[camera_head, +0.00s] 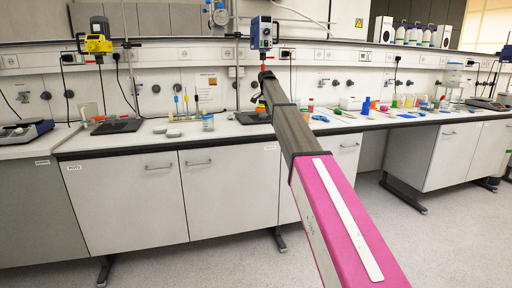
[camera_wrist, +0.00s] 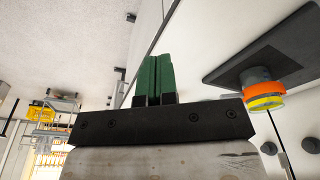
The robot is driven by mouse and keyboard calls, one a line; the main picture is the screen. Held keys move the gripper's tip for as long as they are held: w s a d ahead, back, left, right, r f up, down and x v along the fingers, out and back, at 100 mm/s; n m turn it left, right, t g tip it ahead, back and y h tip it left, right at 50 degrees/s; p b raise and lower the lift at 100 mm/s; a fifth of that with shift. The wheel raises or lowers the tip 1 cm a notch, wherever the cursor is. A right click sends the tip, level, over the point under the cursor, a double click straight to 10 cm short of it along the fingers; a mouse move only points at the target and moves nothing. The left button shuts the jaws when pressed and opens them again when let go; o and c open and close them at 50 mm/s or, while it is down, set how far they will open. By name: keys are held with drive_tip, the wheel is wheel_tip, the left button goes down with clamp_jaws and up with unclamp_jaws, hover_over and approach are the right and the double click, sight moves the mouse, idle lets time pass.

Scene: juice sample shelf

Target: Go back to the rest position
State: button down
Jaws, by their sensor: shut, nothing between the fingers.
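My gripper (camera_wrist: 154,80) shows in the wrist view as two green fingers side by side, pressed together with nothing between them. In the head view my pink and grey arm reaches forward to the lab bench, and the gripper itself is too small or hidden to make out. A jar-like object with an orange and yellow band (camera_wrist: 262,90) stands on a dark plate (camera_wrist: 285,45) to the right of the fingers in the wrist view, apart from them.
The bench (camera_head: 140,142) runs along the wall above white cabinets (camera_head: 125,195). A yellow-headed stirrer (camera_head: 95,40) and a blue device (camera_head: 262,33) stand above it. Several small coloured items and bottles (camera_head: 408,33) are at the right. The floor (camera_head: 440,245) in front is clear.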

drive_tip(key=s+d+f+n+g+y, duration=0.1)
drive_tip(key=s+d+f+n, duration=0.3)
drive_tip(key=s+f, duration=1.4)
drive_tip(key=s+d+f+n, duration=0.1)
drive_tip(key=s+d+f, duration=0.5)
drive_tip(key=s+f, duration=1.25)
drive_tip(key=s+d+f+n, duration=0.1)
drive_tip(key=s+f, duration=0.3)
drive_tip(key=s, duration=0.4)
drive_tip(key=s+f+n, duration=0.1)
drive_tip(key=s+f, duration=0.4)
drive_tip(key=s, duration=0.3)
drive_tip(key=shift+s+d+f+n, duration=0.2)
drive_tip(key=shift+d+f+n, duration=0.05)
drive_tip(key=shift+d+n, duration=0.15)
